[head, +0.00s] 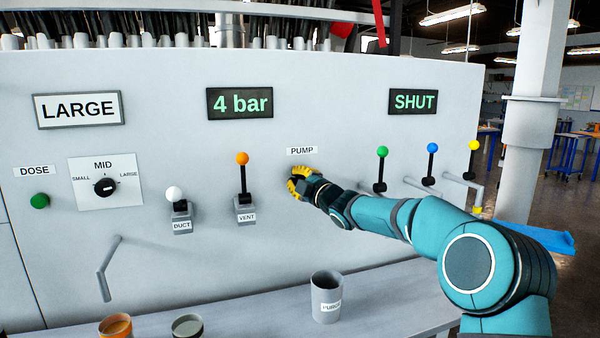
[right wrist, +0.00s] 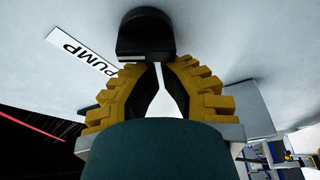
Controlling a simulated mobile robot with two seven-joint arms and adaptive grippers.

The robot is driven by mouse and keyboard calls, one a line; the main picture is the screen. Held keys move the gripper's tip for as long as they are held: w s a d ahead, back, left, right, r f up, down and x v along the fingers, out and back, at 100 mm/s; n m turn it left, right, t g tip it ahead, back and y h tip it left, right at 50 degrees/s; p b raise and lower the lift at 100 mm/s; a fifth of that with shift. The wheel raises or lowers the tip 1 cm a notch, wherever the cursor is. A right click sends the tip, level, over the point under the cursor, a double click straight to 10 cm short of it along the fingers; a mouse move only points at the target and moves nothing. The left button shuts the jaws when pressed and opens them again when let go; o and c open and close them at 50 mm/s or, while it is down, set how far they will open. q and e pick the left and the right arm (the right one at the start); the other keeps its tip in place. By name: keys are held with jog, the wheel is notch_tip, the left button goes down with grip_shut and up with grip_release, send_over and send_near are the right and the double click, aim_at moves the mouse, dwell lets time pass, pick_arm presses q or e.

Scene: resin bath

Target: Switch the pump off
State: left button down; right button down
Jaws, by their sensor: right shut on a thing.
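The PUMP label (head: 302,151) is on the grey panel, and it also shows tilted in the right wrist view (right wrist: 80,50). My right gripper (head: 298,183), with yellow fingers, is at the panel just below this label. In the right wrist view its fingers (right wrist: 157,66) converge on a dark block (right wrist: 146,33), which appears to be the pump switch, and they are shut on it. In the head view the gripper hides most of the switch, so I cannot tell its setting. My left gripper is not in view.
Displays read LARGE (head: 78,110), 4 bar (head: 240,102) and SHUT (head: 413,101). White DUCT (head: 174,194) and orange VENT (head: 243,160) levers stand left of the gripper; green (head: 382,153), blue (head: 432,149) and yellow (head: 474,146) levers stand right. A PURGE cup (head: 326,292) stands on the ledge below.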

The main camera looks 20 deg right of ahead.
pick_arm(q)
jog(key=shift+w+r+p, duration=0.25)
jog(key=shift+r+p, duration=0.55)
pick_arm(e)
jog(key=shift+f+n+g, duration=0.25)
jog(key=shift+n+g, duration=0.1)
jog(key=shift+n, duration=0.7)
jog(key=shift+f+n+g, duration=0.25)
jog(key=shift+n+g, duration=0.1)
jog(key=shift+n, duration=0.7)
jog(key=shift+a+r+b, duration=0.1)
jog(key=shift+a+b, duration=0.2)
jog(key=shift+a, duration=0.25)
jog(key=shift+s+a+r+b, duration=0.1)
jog(key=shift+s+a+b, duration=0.15)
jog(key=shift+a, duration=0.4)
jog(key=shift+s+a+r+b, duration=0.1)
jog(key=shift+a+b, duration=0.15)
jog(key=shift+a, duration=0.35)
pick_arm(q)
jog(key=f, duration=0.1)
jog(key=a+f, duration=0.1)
jog(key=b, duration=0.1)
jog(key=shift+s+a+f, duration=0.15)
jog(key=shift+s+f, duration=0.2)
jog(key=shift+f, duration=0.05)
pick_arm(e)
jog(key=v, duration=0.9)
jog(key=shift+s+f, duration=0.2)
